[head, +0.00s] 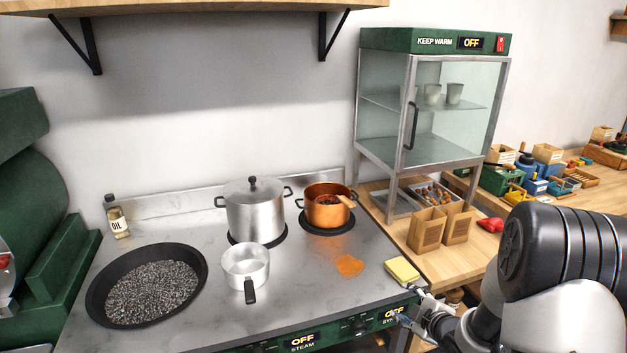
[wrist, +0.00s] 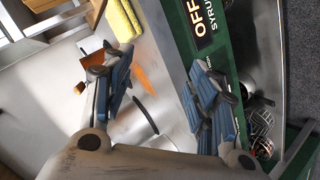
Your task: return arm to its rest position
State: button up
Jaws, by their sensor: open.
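My gripper (head: 410,305) is at the front right of the steel counter, near the green control panel (head: 384,318) with its "OFF" displays. In the wrist view my gripper (wrist: 160,78) is open, with its two blue-padded fingers apart and nothing between them. The panel (wrist: 190,50), marked "OFF" and "SYRUP", shows behind the gap and the right finger. My dark arm fills the lower right of the head view.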

jog(key=s+r+m+g+h, duration=0.35)
jog(key=s+r+m, duration=0.5)
jog(key=r, duration=0.75)
jog(key=s+a+r+m+g, duration=0.1)
jog(key=s+a, duration=0.2)
jog(key=s, duration=0.5)
jog(key=s+a+r+m+g+y, duration=0.1)
jog(key=s+a+r+m, duration=0.1)
jog(key=s, duration=0.7)
jog(key=s+a+r+m+g, duration=0.1)
jog(key=s+a+m, duration=0.1)
jog(key=s+a, duration=0.3)
jog(key=s, duration=0.4)
jog(key=shift+s+r, duration=0.15)
jog(key=shift+r, duration=0.2)
